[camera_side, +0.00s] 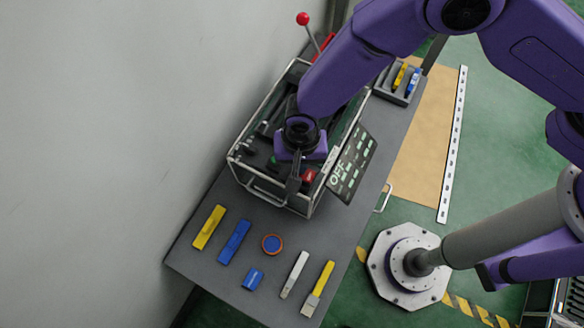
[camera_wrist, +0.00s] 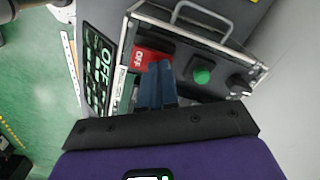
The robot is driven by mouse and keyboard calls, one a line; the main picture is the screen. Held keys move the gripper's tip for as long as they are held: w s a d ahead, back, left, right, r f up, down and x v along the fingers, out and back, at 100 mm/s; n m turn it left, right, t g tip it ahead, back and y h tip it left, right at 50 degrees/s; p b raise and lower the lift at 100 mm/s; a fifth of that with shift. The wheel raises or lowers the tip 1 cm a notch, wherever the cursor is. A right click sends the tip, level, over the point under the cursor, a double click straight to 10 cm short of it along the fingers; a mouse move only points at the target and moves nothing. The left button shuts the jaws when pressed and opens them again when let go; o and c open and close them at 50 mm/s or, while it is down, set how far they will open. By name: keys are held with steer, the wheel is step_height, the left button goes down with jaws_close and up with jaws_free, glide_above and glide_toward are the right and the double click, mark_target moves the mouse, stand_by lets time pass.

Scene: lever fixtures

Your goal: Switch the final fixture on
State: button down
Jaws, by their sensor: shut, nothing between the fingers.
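A metal-framed fixture box (camera_side: 243,178) stands on the grey bench, its frame also filling the top of the wrist view (camera_wrist: 190,38). On its panel are a red switch marked OFF (camera_wrist: 146,58), a green button (camera_wrist: 202,76) and a dark knob (camera_wrist: 238,84). The red switch shows in the side view (camera_side: 309,176) too. A dark display (camera_side: 352,165) beside the box reads OFF. My gripper (camera_side: 293,188) is shut and empty, pointing down over the panel beside the red switch. In the wrist view its fingertips (camera_wrist: 160,68) overlap the switch's edge; contact is unclear.
A lever with a red ball (camera_side: 303,18) rises behind the box. Yellow and blue blocks, a round disc (camera_side: 271,244) and brush-like tools (camera_side: 318,288) lie on the bench's near end. A small tray (camera_side: 396,88) holds yellow and blue items. A wall borders the left.

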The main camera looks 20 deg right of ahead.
steer(key=shift+r, duration=3.2)
steer(key=d+r+n, duration=0.7)
steer(key=d+r, duration=0.7)
steer(key=d, duration=0.2)
steer(key=s+d+r+n, duration=0.2)
steer(key=s+d+n, duration=0.1)
steer(key=d, duration=0.4)
steer(key=s+d+r+n, duration=0.2)
steer(key=s+d, duration=0.3)
steer(key=d, duration=0.2)
steer(key=s+d+r+n, duration=0.2)
steer(key=s+d+n, duration=0.1)
steer(key=d, duration=0.5)
steer(key=shift+s+r+n, duration=0.25)
steer(key=shift+s+n, duration=0.05)
steer(key=shift+s, duration=0.15)
